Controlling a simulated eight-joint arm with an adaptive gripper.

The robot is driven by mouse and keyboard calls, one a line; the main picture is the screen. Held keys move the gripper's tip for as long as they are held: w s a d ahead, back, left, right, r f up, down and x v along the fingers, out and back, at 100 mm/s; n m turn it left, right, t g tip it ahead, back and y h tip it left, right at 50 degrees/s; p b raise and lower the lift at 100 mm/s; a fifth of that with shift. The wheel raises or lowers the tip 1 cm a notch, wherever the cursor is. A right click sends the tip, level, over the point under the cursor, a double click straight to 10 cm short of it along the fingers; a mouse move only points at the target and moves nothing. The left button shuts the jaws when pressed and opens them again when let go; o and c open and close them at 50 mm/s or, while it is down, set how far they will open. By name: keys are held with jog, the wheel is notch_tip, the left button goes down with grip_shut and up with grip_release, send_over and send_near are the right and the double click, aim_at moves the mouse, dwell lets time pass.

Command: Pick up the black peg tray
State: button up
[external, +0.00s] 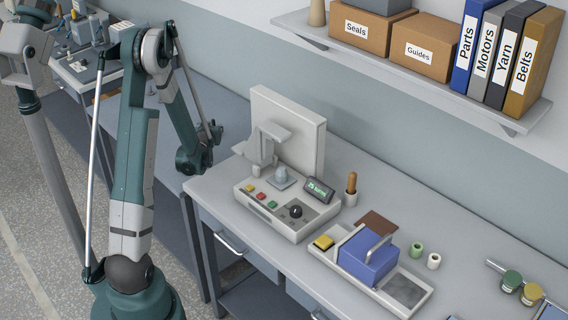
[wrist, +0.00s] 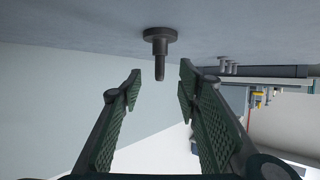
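In the wrist view a dark round disc with a single peg, which looks like the black peg tray (wrist: 159,36), is at the top centre. The picture seems upside down, so the disc rests on the blue-grey surface with its peg pointing down in the frame. My gripper (wrist: 160,76) is open and empty, one finger on each side of the peg's line, and the fingertips look short of the disc. In the external view my gripper (external: 212,132) is above the blue-grey bench left of the machine. I cannot make out the peg tray there.
A white and grey control machine (external: 290,208) stands right of my gripper. A blue handled block (external: 366,262) sits in a pale tray farther right. A wall shelf (external: 400,68) holds boxes and binders.

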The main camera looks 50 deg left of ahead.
aim_at(213, 124)
jog(key=shift+x, duration=1.2)
jog(key=shift+b+x, duration=0.85)
jog(key=shift+x, duration=1.75)
jog(key=shift+r, duration=0.2)
grip_shut()
